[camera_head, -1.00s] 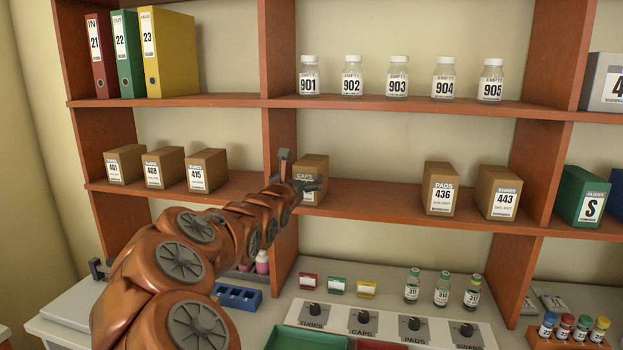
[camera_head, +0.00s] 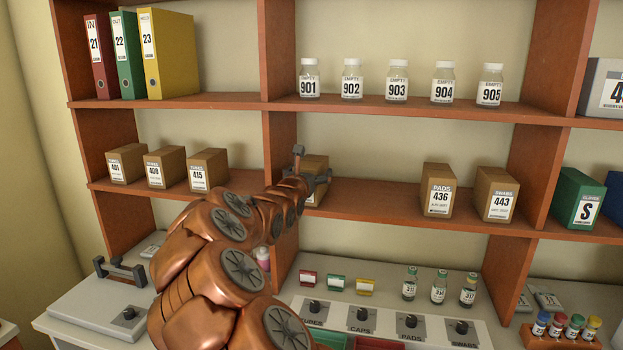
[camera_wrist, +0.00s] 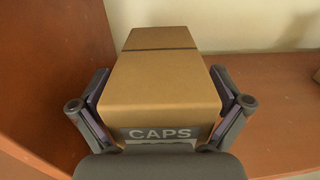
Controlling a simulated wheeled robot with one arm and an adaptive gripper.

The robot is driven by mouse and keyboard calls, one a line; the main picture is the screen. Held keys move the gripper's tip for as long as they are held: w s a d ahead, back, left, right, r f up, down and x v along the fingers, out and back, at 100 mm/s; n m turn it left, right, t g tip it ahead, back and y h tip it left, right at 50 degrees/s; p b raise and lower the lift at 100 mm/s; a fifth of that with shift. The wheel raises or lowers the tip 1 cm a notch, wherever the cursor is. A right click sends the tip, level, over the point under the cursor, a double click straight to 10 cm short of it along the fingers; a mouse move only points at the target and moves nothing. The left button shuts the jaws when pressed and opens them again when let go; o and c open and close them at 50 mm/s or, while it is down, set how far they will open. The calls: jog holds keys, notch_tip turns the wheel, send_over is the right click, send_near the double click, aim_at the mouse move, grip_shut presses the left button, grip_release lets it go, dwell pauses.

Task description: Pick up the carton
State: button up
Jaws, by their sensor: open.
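A brown carton (camera_wrist: 162,82) labelled CAPS stands on the middle shelf, close to the upright divider at its left. It also shows in the head view (camera_head: 314,165), where my gripper (camera_head: 308,180) covers much of its front. In the wrist view my gripper (camera_wrist: 163,108) is open, with one finger on each side of the carton's near end. A small gap seems to show on each side; I cannot tell whether either finger touches it. The lower part of the carton's label is hidden by my gripper.
The PADS carton (camera_head: 438,190) and SWABS carton (camera_head: 496,193) stand farther right on the same shelf board (camera_head: 375,205). The upright divider (camera_head: 281,150) is close on the left. Several EMPTY bottles (camera_head: 397,80) stand on the shelf above. The shelf between the CAPS and PADS cartons is clear.

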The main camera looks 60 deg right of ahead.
jog(key=c, duration=1.3)
